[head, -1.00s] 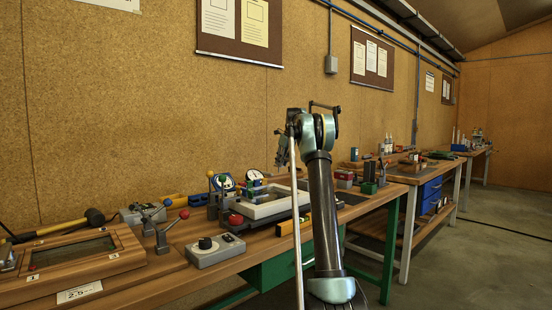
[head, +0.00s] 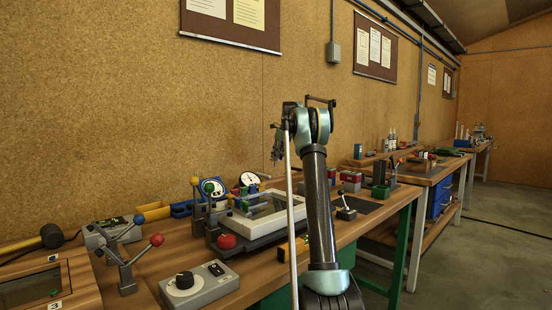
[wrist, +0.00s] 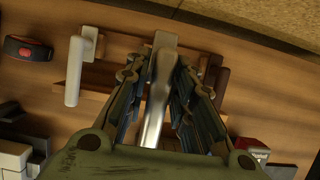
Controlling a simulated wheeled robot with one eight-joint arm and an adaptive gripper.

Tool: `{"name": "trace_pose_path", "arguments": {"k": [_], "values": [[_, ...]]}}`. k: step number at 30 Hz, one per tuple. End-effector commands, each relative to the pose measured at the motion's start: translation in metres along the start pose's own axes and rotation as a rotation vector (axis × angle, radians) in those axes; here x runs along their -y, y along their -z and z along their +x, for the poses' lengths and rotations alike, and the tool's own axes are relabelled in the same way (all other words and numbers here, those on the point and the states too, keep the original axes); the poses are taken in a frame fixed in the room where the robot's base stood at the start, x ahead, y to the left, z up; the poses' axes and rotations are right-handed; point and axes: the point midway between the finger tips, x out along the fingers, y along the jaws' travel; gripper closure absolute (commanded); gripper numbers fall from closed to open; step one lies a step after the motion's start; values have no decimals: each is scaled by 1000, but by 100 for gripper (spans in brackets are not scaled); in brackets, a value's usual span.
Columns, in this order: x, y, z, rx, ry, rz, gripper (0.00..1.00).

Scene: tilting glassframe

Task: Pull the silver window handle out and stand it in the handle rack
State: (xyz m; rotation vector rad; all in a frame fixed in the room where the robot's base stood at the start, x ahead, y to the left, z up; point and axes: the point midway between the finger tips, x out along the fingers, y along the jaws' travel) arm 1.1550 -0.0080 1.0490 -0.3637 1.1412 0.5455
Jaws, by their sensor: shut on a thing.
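The silver window handle (wrist: 155,105) lies between the fingers of my gripper (wrist: 157,112) in the wrist view. The gripper is shut on it, and its pale end (wrist: 165,41) points to the top of the picture. Below and behind it is a brown wooden stand (wrist: 98,78), which looks like the handle rack. A white handle (wrist: 74,72) with a square plate is beside it on the left. I cannot tell whether the silver handle touches the stand. In the head view my gripper (head: 277,150) is raised above the bench, and the silver handle cannot be made out.
A pale tilting frame (head: 262,222) sits on the bench near a red button (head: 226,241). Levers with coloured knobs (head: 127,255) and a grey dial box (head: 200,284) stand to the left. In the wrist view a black-and-red item (wrist: 28,48) and a red box (wrist: 251,146) flank the stand.

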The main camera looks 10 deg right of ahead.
Motion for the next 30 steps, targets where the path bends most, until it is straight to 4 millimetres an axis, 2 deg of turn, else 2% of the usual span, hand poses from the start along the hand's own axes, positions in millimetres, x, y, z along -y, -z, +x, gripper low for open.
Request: {"name": "trace_pose_path", "arguments": {"k": [8,30], "values": [[-5,-3,4,7,-3,-5,100],[-5,17,50,7,-3,-5,100]]}}
